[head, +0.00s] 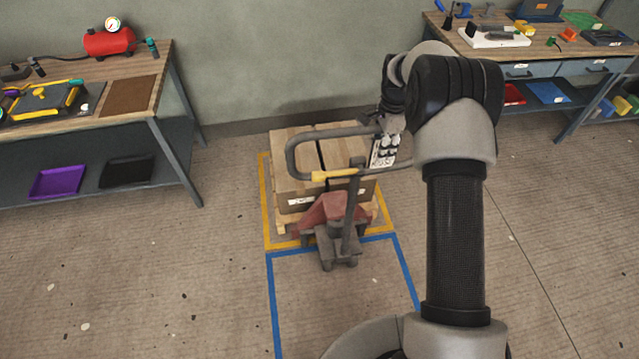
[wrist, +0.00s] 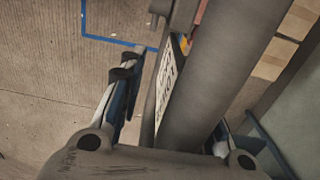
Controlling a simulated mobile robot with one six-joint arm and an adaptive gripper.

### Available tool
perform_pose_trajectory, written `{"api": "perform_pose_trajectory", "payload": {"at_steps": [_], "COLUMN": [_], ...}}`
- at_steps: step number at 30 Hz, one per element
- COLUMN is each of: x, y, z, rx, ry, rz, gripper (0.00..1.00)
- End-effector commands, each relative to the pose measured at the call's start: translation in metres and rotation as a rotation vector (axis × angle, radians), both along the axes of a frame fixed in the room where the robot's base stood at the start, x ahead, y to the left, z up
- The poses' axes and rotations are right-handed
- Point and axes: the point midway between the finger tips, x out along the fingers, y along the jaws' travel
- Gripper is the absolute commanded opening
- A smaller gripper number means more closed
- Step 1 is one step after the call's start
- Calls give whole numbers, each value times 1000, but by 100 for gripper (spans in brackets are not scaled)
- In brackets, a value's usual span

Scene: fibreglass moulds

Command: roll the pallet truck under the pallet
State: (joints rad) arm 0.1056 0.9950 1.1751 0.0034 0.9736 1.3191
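The pallet truck (head: 328,209) has a dull red body and a grey loop handle (head: 292,158) with a yellow grip. Its body is close against the near side of the wooden pallet (head: 283,218), which bears brown boxes (head: 292,150). The forks are hidden. My gripper (head: 391,128) is at the right part of the handle loop. In the wrist view, a thick grey tube (wrist: 220,75) and a white label plate (wrist: 166,80) pass in front of it. One finger (wrist: 121,92) shows left of them; the other is mostly hidden, so I cannot tell whether it grips.
A yellow floor outline (head: 267,200) surrounds the pallet; a blue outline (head: 273,300) lies in front. A workbench (head: 120,85) stands at the left and another (head: 545,45) at the back right. A wall is close behind the boxes. The floor at front left is clear.

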Motion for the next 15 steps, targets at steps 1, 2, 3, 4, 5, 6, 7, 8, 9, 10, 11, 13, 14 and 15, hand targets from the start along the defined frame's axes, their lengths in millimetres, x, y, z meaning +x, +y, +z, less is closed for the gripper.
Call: {"api": "perform_pose_trajectory", "payload": {"at_steps": [1, 2, 3, 4, 5, 6, 7, 8, 9, 10, 11, 13, 14, 15], "x": [0, 0, 0, 0, 0, 1, 1, 1, 1, 2, 2, 2, 3, 3], "y": [-1, -1, -1, -1, -1, -1, -1, -1, -1, -1, -1, -1, -1, -1], "z": [0, 0, 1, 1, 2, 5, 7, 11, 16, 21, 27, 43, 51, 61], "rx": [-1, -1, -1, -1, -1, -2, -2, -2, -1, -1, -2, -2, -2, -2], "ry": [0, 0, 0, -1, -1, -2, -2, -3, -4, -5, -5, -8, -9, -11], "rz": [-1, -1, -1, -1, -1, -2, -2, -1, -1, -1, -1, -1, -1, -1], "gripper": [30, 30, 30, 30, 30, 30, 30, 30, 30, 30, 30, 30, 30, 30]}}
